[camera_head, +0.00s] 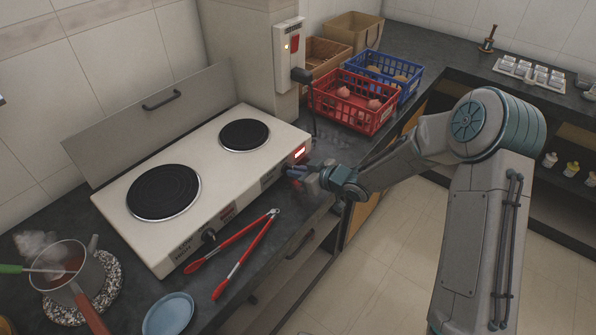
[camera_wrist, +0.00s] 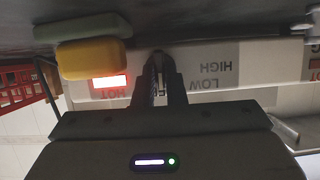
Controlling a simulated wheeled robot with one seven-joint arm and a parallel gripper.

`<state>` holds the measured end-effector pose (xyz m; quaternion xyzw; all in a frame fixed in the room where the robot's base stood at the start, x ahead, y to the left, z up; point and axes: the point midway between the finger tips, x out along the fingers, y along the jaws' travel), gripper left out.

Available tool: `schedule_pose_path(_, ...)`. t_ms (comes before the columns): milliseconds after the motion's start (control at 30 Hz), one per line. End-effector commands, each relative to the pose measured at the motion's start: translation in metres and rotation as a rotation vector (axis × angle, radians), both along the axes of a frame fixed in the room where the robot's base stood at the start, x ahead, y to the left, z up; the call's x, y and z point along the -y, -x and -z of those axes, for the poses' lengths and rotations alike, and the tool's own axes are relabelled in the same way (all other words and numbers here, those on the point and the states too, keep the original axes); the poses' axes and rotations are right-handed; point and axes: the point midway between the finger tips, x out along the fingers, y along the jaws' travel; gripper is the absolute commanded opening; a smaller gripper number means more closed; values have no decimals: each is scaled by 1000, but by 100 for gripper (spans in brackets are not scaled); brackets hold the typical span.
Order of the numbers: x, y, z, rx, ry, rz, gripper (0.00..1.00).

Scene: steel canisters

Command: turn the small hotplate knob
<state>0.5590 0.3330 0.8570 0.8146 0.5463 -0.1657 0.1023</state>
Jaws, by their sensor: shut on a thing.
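The white hotplate unit (camera_head: 205,165) stands on the dark counter with a large burner (camera_head: 163,191) at left and a small burner (camera_head: 244,134) at right. My gripper (camera_head: 296,172) is at the right end of its front panel. In the wrist view, upside down, my gripper's fingers (camera_wrist: 158,88) are shut on the small hotplate knob, which they almost wholly hide. LOW and HIGH markings (camera_wrist: 210,75) show beside the fingers. A lit red HOT lamp (camera_wrist: 108,82) is on the panel. The other knob (camera_head: 208,235) sits free at the front left.
Red-handled tongs (camera_head: 238,247) lie on the counter before the hotplate. A steaming pot (camera_head: 72,275) and blue plate (camera_head: 168,314) are at left. Red (camera_head: 352,105) and blue (camera_head: 390,76) baskets stand behind my gripper. A yellow sponge (camera_wrist: 92,58) is close to my fingers.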

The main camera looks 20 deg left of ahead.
Motion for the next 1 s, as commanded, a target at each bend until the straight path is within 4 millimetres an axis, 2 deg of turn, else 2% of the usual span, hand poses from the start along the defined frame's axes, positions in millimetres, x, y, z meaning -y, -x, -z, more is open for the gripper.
schedule_pose_path(67, 0, 2, 3, -6, 3, -1, 0)
schedule_pose_path(100, 0, 2, 3, -6, 3, -1, 16)
schedule_pose_path(167, 0, 2, 2, -5, 3, -1, 33)
schedule_pose_path(467, 1, 1, 1, -2, 1, 1, 33)
schedule_pose_path(567, 8, 2, -2, -2, 1, 3, 33)
schedule_pose_path(667, 21, 7, -8, -1, 2, 3, 33)
schedule_pose_path(1000, 86, 35, -38, -1, 3, 3, 33)
